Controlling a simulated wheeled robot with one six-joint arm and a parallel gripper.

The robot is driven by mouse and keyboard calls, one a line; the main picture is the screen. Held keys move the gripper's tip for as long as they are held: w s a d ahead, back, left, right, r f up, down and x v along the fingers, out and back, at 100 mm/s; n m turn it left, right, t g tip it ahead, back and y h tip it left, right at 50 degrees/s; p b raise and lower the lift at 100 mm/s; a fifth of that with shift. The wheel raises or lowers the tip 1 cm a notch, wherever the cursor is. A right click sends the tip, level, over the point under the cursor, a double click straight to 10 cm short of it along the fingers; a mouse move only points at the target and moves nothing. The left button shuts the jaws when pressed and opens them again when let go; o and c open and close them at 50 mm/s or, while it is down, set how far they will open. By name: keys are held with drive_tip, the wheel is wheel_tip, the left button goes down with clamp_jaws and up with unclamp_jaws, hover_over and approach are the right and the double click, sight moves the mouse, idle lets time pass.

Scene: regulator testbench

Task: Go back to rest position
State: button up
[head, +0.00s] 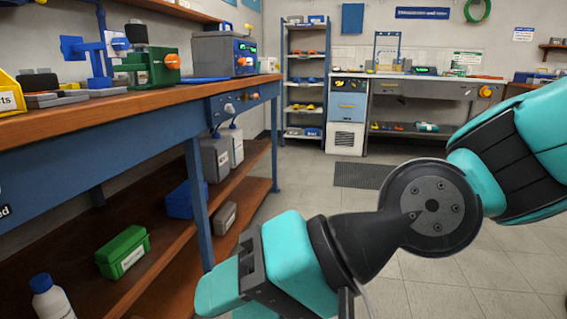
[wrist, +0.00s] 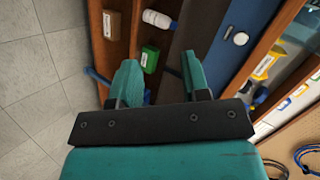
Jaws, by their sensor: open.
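My gripper (wrist: 160,80) shows in the wrist view with its two teal fingers apart and nothing between them. In the head view my gripper (head: 222,290) is low in the picture, in front of the workbench's lower shelves, and its fingertips are partly cut off by the bottom edge. My teal and black arm comes in from the right side of the head view. The gripper is clear of the workbench (head: 150,105) and touches nothing that I can see.
A green bin (head: 123,252) and a white bottle with a blue cap (head: 50,298) are on the lower shelf at left. A green regulator device (head: 150,68) and a grey instrument (head: 222,54) stand on the bench. Open tiled floor (head: 420,300) lies around the arm; a dark mat (head: 362,175) is farther back.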

drive_tip(key=d+f+n+t+h+p, duration=0.2)
drive_tip(key=d+h, duration=0.5)
drive_tip(key=d, duration=1.4)
wheel_tip(320, 180, up, 38)
drive_tip(key=n+g+p, duration=0.1)
drive_tip(key=p, duration=3.7)
drive_tip(key=shift+s, duration=0.45)
